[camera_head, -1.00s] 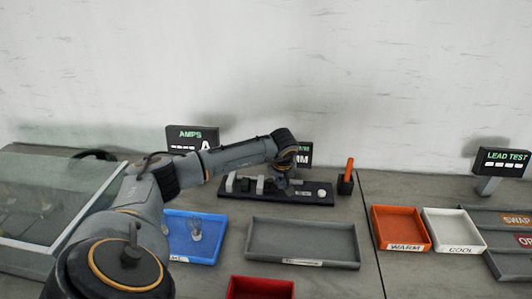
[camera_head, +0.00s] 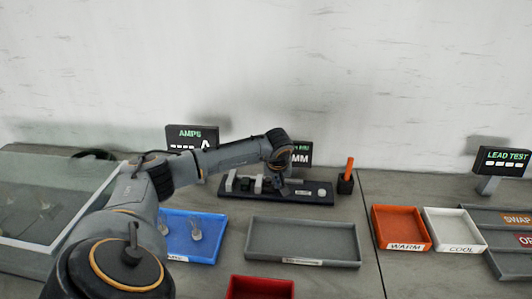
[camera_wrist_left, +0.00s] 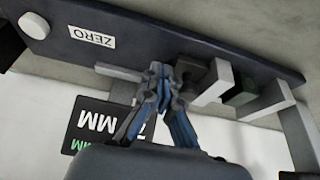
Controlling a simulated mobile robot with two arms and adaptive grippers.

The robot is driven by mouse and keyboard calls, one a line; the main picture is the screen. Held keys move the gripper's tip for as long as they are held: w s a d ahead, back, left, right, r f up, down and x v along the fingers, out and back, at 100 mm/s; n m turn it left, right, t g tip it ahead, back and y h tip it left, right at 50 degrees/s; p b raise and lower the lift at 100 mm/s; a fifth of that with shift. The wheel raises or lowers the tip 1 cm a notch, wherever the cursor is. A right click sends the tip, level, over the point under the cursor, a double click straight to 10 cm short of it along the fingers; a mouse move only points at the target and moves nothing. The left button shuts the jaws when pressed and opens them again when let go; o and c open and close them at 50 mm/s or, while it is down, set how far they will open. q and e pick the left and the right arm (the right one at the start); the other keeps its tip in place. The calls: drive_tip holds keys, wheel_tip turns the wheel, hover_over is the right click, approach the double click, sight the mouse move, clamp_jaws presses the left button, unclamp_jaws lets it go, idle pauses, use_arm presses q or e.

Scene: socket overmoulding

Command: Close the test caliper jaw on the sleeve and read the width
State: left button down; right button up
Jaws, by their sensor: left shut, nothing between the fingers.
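The test caliper is a dark base (camera_head: 312,194) at the back of the bench, below the MM display (camera_head: 300,155). It also shows in the wrist view (camera_wrist_left: 160,40), with a ZERO label and a white round button. Pale upright jaw blocks (camera_head: 232,183) stand at its left end. In the wrist view a pale jaw block (camera_wrist_left: 216,82) stands beside a dark green piece (camera_wrist_left: 243,88), perhaps the sleeve, with another pale block (camera_wrist_left: 272,97) beyond. My left gripper (camera_wrist_left: 161,72) is shut and empty, low at the caliper beside the jaw blocks; contact is unclear. My right gripper is out of view.
An orange-handled tool stands in a black holder (camera_head: 345,185) right of the caliper. A grey tray (camera_head: 300,222), a blue tray (camera_head: 178,257) with clear parts and a red tray (camera_head: 262,288) lie in front. The AMPS display (camera_head: 191,134) stands behind my arm.

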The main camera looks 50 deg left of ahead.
sight(260, 181)
use_arm(q)
drive_tip(key=shift+s+a, duration=1.8)
drive_tip(key=shift+a, duration=0.3)
drive_tip(key=shift+a, duration=0.1)
drive_tip(key=shift+w+d, duration=0.15)
drive_tip(key=shift+d, duration=0.15)
drive_tip(key=shift+w+d, duration=0.15)
drive_tip(key=shift+w+d+r+p, duration=0.1)
drive_tip(key=shift+r+p, duration=1.1)
drive_tip(key=shift+r, duration=0.55)
drive_tip(key=shift+w+d+r+p, duration=0.1)
drive_tip(key=shift+r+p, duration=1.05)
drive_tip(key=shift+r, duration=0.6)
drive_tip(key=shift+s, duration=0.1)
drive_tip(key=shift+f, duration=0.1)
